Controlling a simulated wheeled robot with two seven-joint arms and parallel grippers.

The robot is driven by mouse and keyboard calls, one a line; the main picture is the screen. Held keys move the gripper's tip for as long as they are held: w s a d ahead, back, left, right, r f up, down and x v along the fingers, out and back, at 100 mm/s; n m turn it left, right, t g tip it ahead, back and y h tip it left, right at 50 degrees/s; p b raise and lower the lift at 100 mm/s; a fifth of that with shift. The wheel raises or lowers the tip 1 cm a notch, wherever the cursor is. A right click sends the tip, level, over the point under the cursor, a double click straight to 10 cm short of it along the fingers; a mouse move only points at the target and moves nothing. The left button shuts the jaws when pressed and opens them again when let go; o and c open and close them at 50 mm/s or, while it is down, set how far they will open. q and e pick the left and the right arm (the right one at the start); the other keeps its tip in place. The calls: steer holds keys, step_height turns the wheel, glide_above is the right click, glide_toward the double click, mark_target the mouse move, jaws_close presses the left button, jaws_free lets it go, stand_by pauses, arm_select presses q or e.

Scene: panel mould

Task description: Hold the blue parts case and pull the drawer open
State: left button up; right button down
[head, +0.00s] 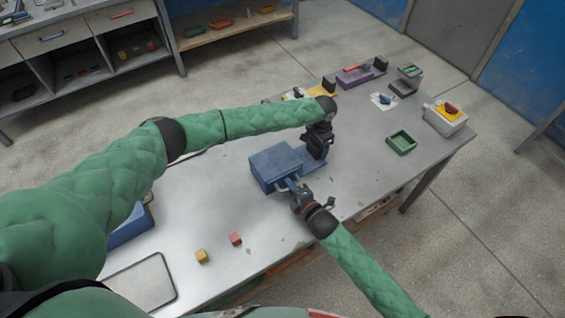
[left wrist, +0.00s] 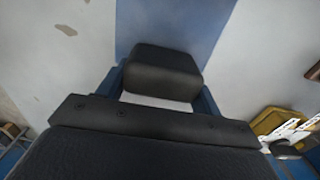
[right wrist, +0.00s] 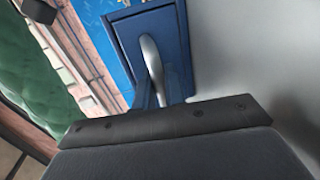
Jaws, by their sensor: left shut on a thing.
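The blue parts case (head: 270,168) stands on the grey table, with a low blue plate reaching out from its right side. My right gripper (head: 297,190) is at the case's near side, by the drawer front. The right wrist view shows the blue drawer front (right wrist: 178,45) with a pale curved handle (right wrist: 152,70).
A yellow block (head: 201,256) and a red block (head: 235,239) lie at the table's near side. The table between the case and green tray is mostly clear.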

steer(key=v, duration=0.3)
steer(key=f+v, duration=0.1)
steer(key=v, duration=0.4)
steer(key=shift+s+d+f, duration=0.3)
steer(key=shift+s+f, duration=0.1)
steer(key=c, duration=1.8)
jaws_free()
steer(key=v, duration=1.2)
steer(key=shift+w, duration=0.1)
arm_select(q)
steer(key=o, duration=1.4)
steer(key=shift+c, duration=0.2)
